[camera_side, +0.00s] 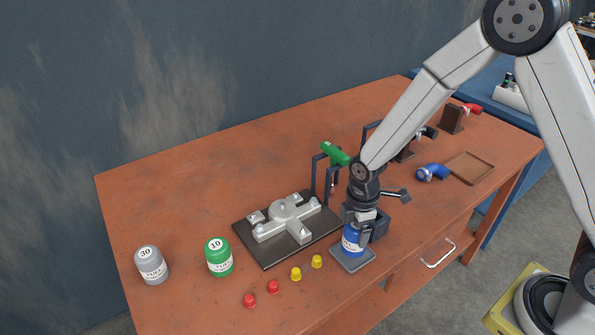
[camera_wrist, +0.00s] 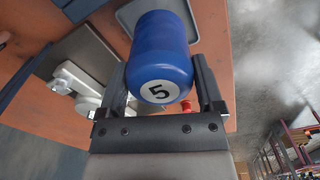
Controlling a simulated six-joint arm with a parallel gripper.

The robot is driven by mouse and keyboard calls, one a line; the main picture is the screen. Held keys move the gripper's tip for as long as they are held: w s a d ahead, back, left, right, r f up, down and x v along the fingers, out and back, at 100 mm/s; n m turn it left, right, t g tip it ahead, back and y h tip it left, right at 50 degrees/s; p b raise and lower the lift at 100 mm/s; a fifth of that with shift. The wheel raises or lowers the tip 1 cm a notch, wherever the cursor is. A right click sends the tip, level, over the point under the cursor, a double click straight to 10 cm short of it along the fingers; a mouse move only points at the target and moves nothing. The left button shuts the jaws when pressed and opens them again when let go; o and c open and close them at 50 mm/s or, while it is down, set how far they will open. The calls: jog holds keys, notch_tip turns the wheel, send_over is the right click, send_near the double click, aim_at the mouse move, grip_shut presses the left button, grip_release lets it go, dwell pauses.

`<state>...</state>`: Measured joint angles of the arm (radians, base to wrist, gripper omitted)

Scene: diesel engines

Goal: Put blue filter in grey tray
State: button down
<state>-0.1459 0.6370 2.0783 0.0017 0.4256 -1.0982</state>
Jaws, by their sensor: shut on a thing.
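The blue filter (camera_side: 351,241), a cylinder with a white label, is upright at the grey tray (camera_side: 352,263) near the table's front edge. In the wrist view the blue filter (camera_wrist: 162,52) shows a "5" on a white disc. My gripper (camera_side: 358,232) is shut on it, and in the wrist view a finger of my gripper (camera_wrist: 160,90) lies on each side of it. The filter is over the tray; whether its base touches the tray floor I cannot tell.
A green filter (camera_side: 219,257) and a grey filter (camera_side: 152,265) stand at the left. A dark plate with a metal part (camera_side: 285,220) lies left of the tray. Red caps (camera_side: 262,293) and yellow caps (camera_side: 306,268) sit in front. A brown tray (camera_side: 470,168) lies at the right.

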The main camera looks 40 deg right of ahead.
jog(key=shift+f, duration=1)
jog(key=shift+f, duration=0.15)
grip_release()
jog(key=shift+r, duration=6.15)
jog(key=shift+s, duration=0.1)
